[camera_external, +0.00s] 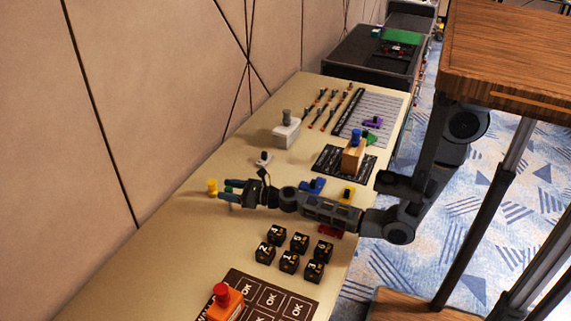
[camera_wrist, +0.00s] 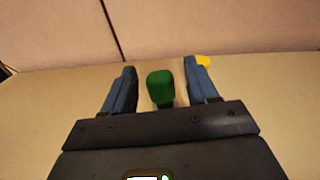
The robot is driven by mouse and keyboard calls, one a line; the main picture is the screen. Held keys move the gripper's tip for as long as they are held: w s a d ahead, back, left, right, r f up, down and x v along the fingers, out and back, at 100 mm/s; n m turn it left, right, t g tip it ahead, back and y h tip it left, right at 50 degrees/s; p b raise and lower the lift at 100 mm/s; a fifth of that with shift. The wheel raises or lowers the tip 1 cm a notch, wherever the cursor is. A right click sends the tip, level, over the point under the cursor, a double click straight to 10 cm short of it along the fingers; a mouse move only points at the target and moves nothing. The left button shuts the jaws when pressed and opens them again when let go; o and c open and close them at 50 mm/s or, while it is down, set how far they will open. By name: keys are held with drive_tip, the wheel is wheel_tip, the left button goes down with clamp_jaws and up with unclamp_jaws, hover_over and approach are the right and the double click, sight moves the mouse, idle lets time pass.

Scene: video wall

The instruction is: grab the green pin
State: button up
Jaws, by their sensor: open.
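The green pin (camera_wrist: 160,88) stands between the two open fingers of my gripper (camera_wrist: 160,82) in the wrist view, with a gap on each side. Its lower part is hidden by the gripper body. In the external view my gripper (camera_external: 227,192) reaches low over the table toward the wall, and a bit of the green pin (camera_external: 229,189) shows between its fingers. The fingers do not appear to touch the pin.
A yellow pin (camera_external: 212,187) stands just beyond my gripper; it shows beside the right finger in the wrist view (camera_wrist: 203,61). Black numbered cubes (camera_external: 290,261) and a red button on an orange box (camera_external: 225,303) stand nearer. A grey-white block (camera_external: 286,133) stands farther along the table (camera_external: 170,235).

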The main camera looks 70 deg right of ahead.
drive_tip(key=shift+w, duration=0.2)
drive_tip(key=shift+c, duration=0.4)
drive_tip(key=c, duration=1)
drive_tip(key=shift+r, duration=0.1)
